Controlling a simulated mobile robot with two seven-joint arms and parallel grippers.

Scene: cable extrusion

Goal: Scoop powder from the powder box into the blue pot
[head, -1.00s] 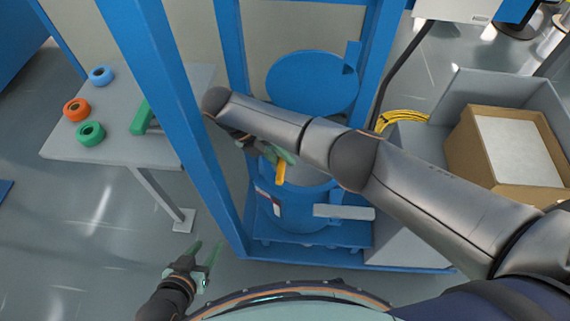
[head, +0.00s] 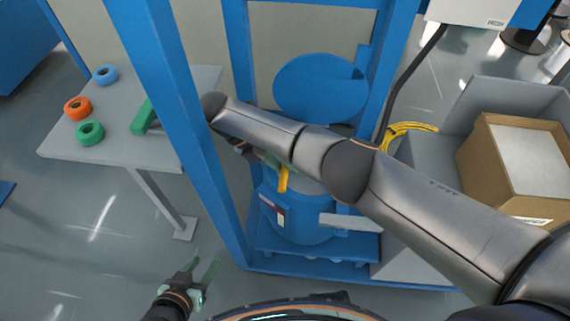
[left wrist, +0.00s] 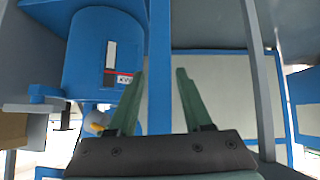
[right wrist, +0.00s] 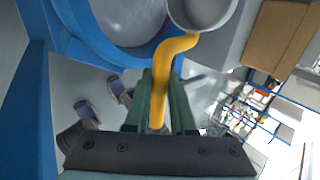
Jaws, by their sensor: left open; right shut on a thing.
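The blue pot (head: 300,218) stands inside the blue frame with its round lid (head: 318,88) raised behind it. My right arm crosses in front of the pot, and the gripper is over the pot's mouth, mostly hidden by the arm. In the right wrist view my right gripper (right wrist: 160,100) is shut on the yellow handle (right wrist: 162,85) of a scoop with a grey cup (right wrist: 203,12). The pot's rim (right wrist: 80,25) is close by. The powder box (head: 480,165) is brown with a pale top surface, at the right. My left gripper (head: 200,275) is open and empty, low at the front.
A grey side table (head: 110,145) at left carries blue, orange and green rolls. Blue posts (head: 165,110) stand close to my right arm. A grey bin (head: 500,90) surrounds the powder box. Yellow cable (head: 400,132) lies beside the bin.

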